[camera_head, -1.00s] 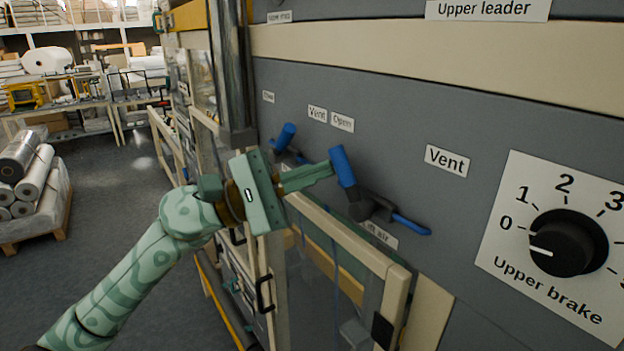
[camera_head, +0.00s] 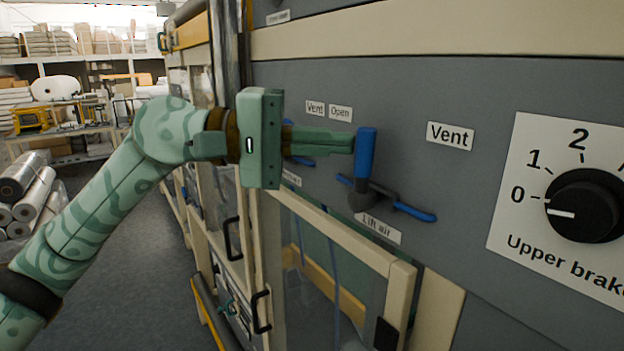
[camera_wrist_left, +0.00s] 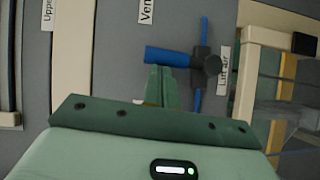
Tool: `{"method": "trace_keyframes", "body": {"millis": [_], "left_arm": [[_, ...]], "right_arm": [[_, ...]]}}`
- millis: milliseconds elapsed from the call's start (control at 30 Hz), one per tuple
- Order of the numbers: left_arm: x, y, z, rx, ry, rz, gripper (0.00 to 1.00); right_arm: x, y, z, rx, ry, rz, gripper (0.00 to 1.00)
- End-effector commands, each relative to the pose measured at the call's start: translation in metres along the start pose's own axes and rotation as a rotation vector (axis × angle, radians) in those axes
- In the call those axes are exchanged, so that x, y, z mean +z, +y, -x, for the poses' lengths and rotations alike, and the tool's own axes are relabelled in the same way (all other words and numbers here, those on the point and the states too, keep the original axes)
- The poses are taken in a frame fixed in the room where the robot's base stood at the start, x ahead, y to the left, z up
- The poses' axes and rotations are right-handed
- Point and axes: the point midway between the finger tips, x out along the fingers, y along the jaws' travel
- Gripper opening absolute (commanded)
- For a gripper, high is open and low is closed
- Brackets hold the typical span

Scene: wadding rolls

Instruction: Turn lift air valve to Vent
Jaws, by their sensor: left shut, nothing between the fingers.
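The lift air valve (camera_head: 362,198) sits on the grey panel above a "Lift air" label (camera_head: 380,229). Its blue grip (camera_head: 366,153) stands nearly upright on a black stem. A thin blue bar slants behind the stem. A "Vent" label (camera_head: 450,135) is up and to the right. My left gripper (camera_head: 352,143) is shut and empty. Its fingertips are at the grip's left side and seem to touch it. In the left wrist view the closed fingers (camera_wrist_left: 162,88) end against the blue grip (camera_wrist_left: 168,57). My right gripper is not in view.
A second blue valve (camera_head: 303,162) is partly hidden behind my left fingers, with small "Vent" (camera_head: 315,108) and "Open" (camera_head: 340,113) labels above. The upper brake dial (camera_head: 582,205) is at the right. A beige-framed door (camera_head: 335,232) lies below the valve.

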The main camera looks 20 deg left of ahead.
Motion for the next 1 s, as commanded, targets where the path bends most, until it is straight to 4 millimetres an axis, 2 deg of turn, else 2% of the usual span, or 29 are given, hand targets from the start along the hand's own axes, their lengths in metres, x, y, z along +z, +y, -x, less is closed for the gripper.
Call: {"method": "trace_keyframes", "body": {"millis": [500,1000], "left_arm": [[0.024,0.011,-0.016,-0.247,-0.001,-0.373,0.0],[0.035,0.008,-0.024,-0.35,-0.001,-0.524,0.0]], "right_arm": [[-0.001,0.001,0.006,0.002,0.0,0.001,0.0],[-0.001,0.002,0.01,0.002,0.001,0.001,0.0]]}}
